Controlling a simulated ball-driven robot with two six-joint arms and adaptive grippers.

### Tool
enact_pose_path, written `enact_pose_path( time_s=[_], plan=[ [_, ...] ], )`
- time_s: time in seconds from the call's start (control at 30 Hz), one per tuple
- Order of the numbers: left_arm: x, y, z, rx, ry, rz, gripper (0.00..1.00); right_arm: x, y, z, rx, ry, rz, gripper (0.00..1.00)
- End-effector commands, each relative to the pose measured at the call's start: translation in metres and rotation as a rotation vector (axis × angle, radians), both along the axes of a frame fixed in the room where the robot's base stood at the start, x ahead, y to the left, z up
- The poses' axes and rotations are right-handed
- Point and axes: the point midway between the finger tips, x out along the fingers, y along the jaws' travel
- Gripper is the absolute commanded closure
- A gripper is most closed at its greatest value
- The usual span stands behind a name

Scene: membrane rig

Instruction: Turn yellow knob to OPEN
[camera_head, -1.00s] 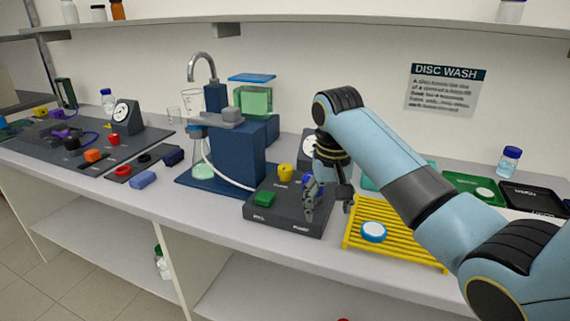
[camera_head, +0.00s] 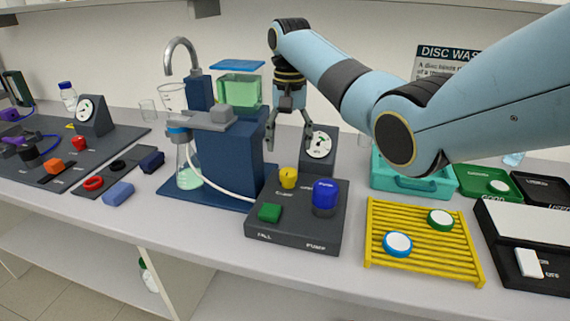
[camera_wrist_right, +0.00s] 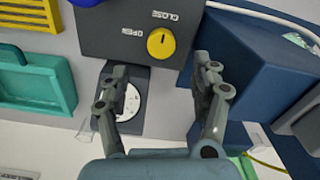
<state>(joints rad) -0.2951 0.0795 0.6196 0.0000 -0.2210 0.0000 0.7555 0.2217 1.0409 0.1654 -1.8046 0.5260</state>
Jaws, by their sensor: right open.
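The yellow knob (camera_head: 288,177) stands on the dark control box (camera_head: 296,237), behind the green button (camera_head: 269,212) and left of the blue knob (camera_head: 325,196). In the right wrist view the yellow knob (camera_wrist_right: 161,42) shows a dark pointer line, with OPEN and CLOSE lettering on the box beside it. My right gripper (camera_head: 288,147) hangs above and behind the knob, fingers apart and empty. In the right wrist view its fingertips (camera_wrist_right: 161,68) lie on either side of and short of the knob, not touching it. My left gripper is not in view.
A gauge (camera_head: 319,146) stands just behind the box. The blue filter stand (camera_head: 232,155) with a white hose is close on the left. A yellow rack (camera_head: 420,242) with two discs lies to the right, and a teal case (camera_head: 413,179) behind it.

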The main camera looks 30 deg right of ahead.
Motion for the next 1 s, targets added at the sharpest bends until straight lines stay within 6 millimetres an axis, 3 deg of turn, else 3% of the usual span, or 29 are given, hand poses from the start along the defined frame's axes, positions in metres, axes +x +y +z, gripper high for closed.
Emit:
enact_pose_path(
  time_s=[0.1,0.17,0.27,0.5,0.77,1.0],
  plan=[
    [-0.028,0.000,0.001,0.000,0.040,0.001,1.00,-0.001,0.001,-0.026,0.001,0.004,0.000,0.36],
    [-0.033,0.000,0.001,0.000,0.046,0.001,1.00,-0.001,0.001,-0.038,0.001,0.004,0.000,0.36],
    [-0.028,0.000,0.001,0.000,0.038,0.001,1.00,-0.001,0.001,-0.056,0.001,0.003,0.000,0.36],
    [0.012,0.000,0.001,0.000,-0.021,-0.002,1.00,0.000,0.001,-0.079,0.001,0.001,0.001,0.36],
    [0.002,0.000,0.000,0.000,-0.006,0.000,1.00,0.000,0.001,-0.081,0.000,-0.001,0.001,0.36],
    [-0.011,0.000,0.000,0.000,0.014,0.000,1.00,0.000,0.001,-0.081,0.000,0.000,0.001,0.63]
  ],
)
